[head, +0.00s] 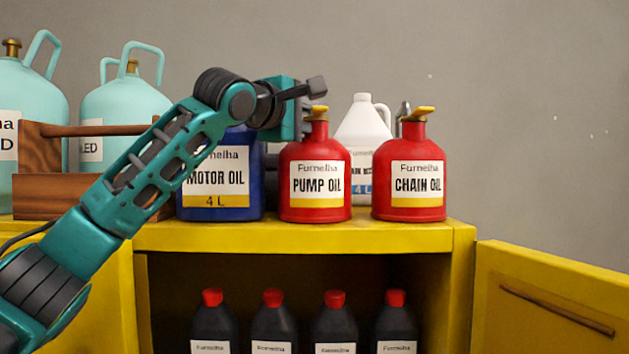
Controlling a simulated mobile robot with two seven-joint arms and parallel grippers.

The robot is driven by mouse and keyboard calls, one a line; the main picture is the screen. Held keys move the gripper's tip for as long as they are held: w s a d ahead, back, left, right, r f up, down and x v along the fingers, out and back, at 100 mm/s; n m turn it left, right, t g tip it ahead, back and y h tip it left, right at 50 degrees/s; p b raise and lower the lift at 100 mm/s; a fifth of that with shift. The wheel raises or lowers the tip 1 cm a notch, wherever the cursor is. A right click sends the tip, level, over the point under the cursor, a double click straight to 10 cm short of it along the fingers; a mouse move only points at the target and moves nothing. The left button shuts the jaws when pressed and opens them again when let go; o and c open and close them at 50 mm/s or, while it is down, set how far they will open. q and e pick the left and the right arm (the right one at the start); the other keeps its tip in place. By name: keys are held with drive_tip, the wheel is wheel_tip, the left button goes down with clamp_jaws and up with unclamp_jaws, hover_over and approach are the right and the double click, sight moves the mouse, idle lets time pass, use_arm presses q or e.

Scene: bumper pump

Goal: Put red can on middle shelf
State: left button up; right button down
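Two red cans with yellow caps stand upright on top of the yellow cabinet (400,238). The left one is the PUMP OIL can (315,168) and the right one is the CHAIN OIL can (408,170). My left gripper (314,92) is at the top of the PUMP OIL can, beside and slightly above its yellow cap. One dark finger shows clearly; the other is not clearly seen, so I cannot tell whether the gripper is open or touches the can. My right gripper is out of view. The cabinet's open compartment below holds dark bottles (273,326) with red caps.
A blue MOTOR OIL can (217,178) stands left of the red cans, partly behind my arm. A white jug (363,125) stands behind them. A wooden carrier (38,165) and teal tanks (122,108) are at left. The cabinet door (550,300) is open at right.

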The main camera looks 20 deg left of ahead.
use_arm(q)
clamp_jaws()
idle(1.3)
